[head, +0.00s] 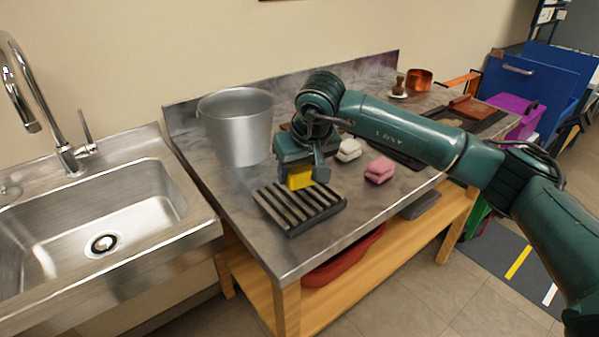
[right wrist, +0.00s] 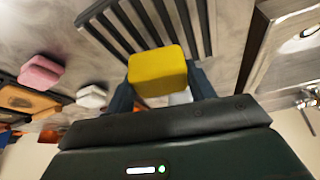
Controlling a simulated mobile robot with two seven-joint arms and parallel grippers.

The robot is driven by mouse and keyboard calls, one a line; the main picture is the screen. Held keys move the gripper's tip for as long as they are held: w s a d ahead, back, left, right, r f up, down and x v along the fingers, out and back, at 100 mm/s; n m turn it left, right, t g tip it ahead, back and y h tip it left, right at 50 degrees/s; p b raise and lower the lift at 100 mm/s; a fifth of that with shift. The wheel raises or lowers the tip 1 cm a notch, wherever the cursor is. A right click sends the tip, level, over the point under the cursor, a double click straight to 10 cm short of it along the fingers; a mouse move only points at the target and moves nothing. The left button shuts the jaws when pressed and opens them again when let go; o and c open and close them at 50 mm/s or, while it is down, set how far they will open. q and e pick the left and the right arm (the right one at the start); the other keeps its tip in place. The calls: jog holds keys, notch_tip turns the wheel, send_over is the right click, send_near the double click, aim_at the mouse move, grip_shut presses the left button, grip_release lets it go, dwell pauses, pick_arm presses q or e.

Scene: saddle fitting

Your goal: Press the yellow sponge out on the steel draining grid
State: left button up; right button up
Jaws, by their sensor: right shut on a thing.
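The yellow sponge (head: 299,177) is held in my right gripper (head: 303,172), which is shut on it. In the right wrist view the sponge (right wrist: 158,72) sits between the two dark fingers. The steel draining grid (head: 298,208), a dark frame with pale slats, lies on the table just below and in front of the sponge in the head view. The grid also shows beyond the sponge in the right wrist view (right wrist: 150,22). I cannot tell whether the sponge touches the grid. My left gripper is not in view.
A metal bucket (head: 237,127) stands behind the grid to the left. A pink sponge (head: 380,170) and a white sponge (head: 348,149) lie to the right. A steel sink (head: 100,228) is at the left. A copper pot (head: 419,80) stands at the far end of the metal-topped table.

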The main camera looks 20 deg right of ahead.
jog(key=shift+r+p, duration=1)
jog(key=shift+r, duration=1.1)
